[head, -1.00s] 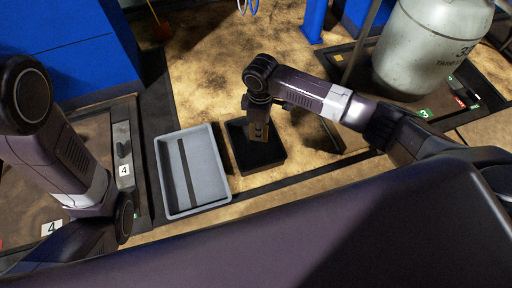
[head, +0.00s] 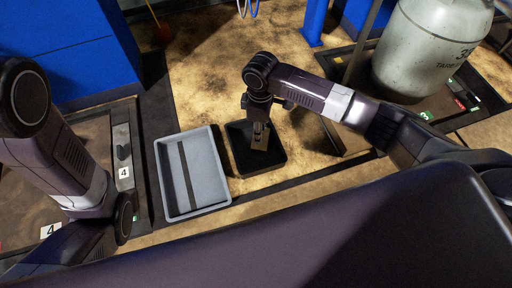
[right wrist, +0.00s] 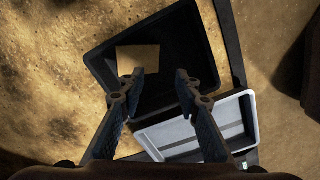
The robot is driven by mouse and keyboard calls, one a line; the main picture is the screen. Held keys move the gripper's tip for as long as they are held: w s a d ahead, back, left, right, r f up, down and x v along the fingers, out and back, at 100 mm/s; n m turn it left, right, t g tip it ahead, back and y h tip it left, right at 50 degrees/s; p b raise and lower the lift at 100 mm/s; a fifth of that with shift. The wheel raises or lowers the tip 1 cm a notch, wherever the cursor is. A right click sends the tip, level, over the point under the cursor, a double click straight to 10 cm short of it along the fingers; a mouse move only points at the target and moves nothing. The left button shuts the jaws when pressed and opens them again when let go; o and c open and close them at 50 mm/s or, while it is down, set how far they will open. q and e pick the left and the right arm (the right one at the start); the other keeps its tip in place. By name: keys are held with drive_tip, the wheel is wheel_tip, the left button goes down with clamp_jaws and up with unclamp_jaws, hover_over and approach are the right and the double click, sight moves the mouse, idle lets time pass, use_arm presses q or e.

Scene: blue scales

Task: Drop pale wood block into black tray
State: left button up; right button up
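The pale wood block (right wrist: 138,58) lies inside the black tray (right wrist: 190,35) in the right wrist view, seen beyond the fingertips and toward the left of the tray. Whether the block lies flat on the tray floor is hard to tell. My left gripper is not in view; only part of the left arm shows.
A grey tray (head: 208,173) with a dark strip stands directly left of the black tray; it also shows in the right wrist view (right wrist: 178,139). A large gas cylinder (head: 422,50) stands at the back right. A blue cabinet (head: 65,45) is at back left.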

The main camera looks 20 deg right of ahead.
wheel_tip(320, 180, up, 10)
drive_tip(key=shift+r, duration=0.25)
idle(0.4)
